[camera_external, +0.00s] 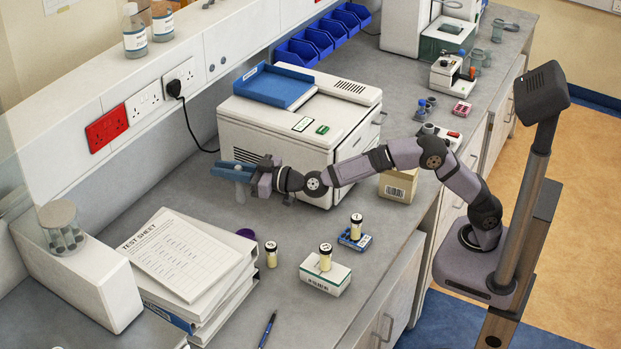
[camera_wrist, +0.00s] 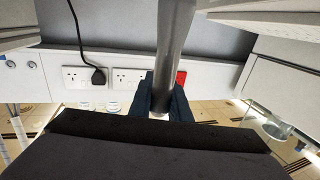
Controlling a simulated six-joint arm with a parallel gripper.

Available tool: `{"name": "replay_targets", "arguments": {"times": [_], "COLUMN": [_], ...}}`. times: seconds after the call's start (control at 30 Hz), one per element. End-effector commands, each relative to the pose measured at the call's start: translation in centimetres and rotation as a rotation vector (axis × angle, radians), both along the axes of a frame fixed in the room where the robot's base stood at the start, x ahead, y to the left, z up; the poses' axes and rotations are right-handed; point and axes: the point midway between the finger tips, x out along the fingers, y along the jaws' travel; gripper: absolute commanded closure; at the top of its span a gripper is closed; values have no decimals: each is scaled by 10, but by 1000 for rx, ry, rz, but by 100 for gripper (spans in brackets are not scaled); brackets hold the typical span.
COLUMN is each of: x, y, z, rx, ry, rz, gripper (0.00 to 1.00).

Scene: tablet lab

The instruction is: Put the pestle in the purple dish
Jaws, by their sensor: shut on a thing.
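My gripper (camera_external: 236,171) is shut on the pestle (camera_external: 240,190), a pale grey rod, and holds it roughly upright above the bench, in front of the white machine. In the wrist view the pestle (camera_wrist: 175,50) is a grey cylinder running up from between my dark blue fingers (camera_wrist: 164,98). The purple dish (camera_external: 246,233) stands on the bench below the gripper, beside the stack of binders. Only part of the dish shows, and its inside is hard to see. The pestle is apart from the dish.
A stack of binders with a test sheet (camera_external: 178,250) stands left of the dish. A cream vial with a dark cap (camera_external: 271,255) stands just right of it. More capped vials stand on a box (camera_external: 325,278) and a blue rack (camera_external: 355,240). The white machine (camera_external: 270,135) is behind my gripper.

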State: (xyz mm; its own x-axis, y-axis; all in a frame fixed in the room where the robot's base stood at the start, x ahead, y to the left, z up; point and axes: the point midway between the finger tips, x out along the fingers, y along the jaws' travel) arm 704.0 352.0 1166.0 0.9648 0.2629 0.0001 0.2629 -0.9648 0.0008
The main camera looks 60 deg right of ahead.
Motion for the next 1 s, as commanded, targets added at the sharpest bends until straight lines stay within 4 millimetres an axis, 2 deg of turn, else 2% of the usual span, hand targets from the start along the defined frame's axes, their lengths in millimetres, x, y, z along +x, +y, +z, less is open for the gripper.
{"name": "replay_targets", "arguments": {"times": [0.07, 0.1, 0.33, 0.67, 1.0], "x": [9, 7, 6, 6, 6], "y": [-11, -8, -7, -7, -7], "z": [-2, -13, -43, -59, -105], "rx": [0, -4, -2, -1, -1], "ry": [-1, 5, 3, 2, 1], "rz": [-9, -5, -5, -5, -4], "gripper": [100, 100, 100, 100, 100]}}
